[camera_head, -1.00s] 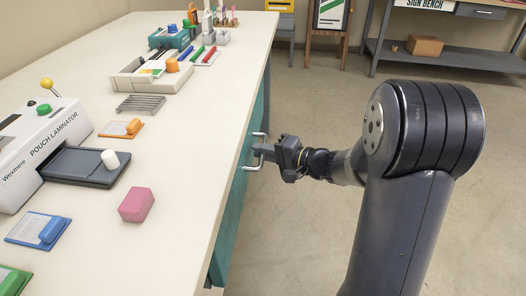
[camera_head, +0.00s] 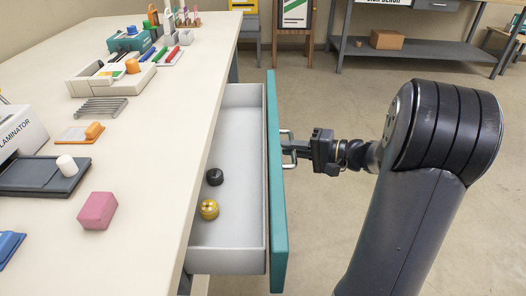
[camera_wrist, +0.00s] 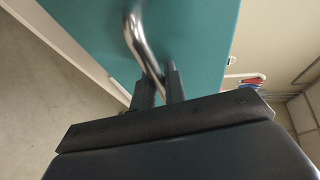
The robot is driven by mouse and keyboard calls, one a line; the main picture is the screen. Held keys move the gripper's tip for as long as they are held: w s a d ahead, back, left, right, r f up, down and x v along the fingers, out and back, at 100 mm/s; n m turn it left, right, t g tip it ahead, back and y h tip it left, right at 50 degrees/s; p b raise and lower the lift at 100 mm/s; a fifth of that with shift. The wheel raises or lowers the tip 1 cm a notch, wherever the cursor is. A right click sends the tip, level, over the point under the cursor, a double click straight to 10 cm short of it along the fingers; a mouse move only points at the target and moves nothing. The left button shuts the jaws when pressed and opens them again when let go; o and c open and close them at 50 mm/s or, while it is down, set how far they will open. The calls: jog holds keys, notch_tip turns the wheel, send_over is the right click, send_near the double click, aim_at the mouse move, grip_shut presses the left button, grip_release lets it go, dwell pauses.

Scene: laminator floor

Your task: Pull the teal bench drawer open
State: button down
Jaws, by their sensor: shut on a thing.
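The teal bench drawer (camera_head: 278,190) stands pulled well out from the bench (camera_head: 150,180), its white inside showing. A black knob-like piece (camera_head: 214,177) and a brass one (camera_head: 208,209) lie in it. My gripper (camera_head: 291,148) is at the metal handle on the drawer's teal front, reaching in from the right. In the wrist view the handle (camera_wrist: 135,35) runs between the two dark fingers (camera_wrist: 160,88), which are shut on it. The teal front (camera_wrist: 190,40) fills the area behind the handle.
On the bench top are a pink block (camera_head: 97,211), a laminator (camera_head: 20,135), a grey tray (camera_head: 45,175) and an organiser (camera_head: 110,80). A sign bench (camera_head: 420,45) with a cardboard box (camera_head: 387,39) stands at the back right. Open floor (camera_head: 330,230) lies right of the drawer.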

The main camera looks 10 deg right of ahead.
jog(key=s+d, duration=0.2)
jog(key=d, duration=0.9)
jog(key=shift+s+d, duration=0.15)
jog(key=shift+f, duration=0.1)
jog(key=c, duration=1.7)
grip_release()
jog(key=shift+c, duration=0.2)
jog(key=shift+d, duration=0.1)
jog(key=p+v, duration=0.3)
jog(key=v, duration=0.7)
jog(key=shift+s+d, duration=0.25)
jog(key=shift+d, duration=0.05)
jog(key=b+x, duration=0.2)
jog(key=x, duration=0.9)
jog(key=shift+b, duration=0.4)
jog(key=shift+a, duration=0.15)
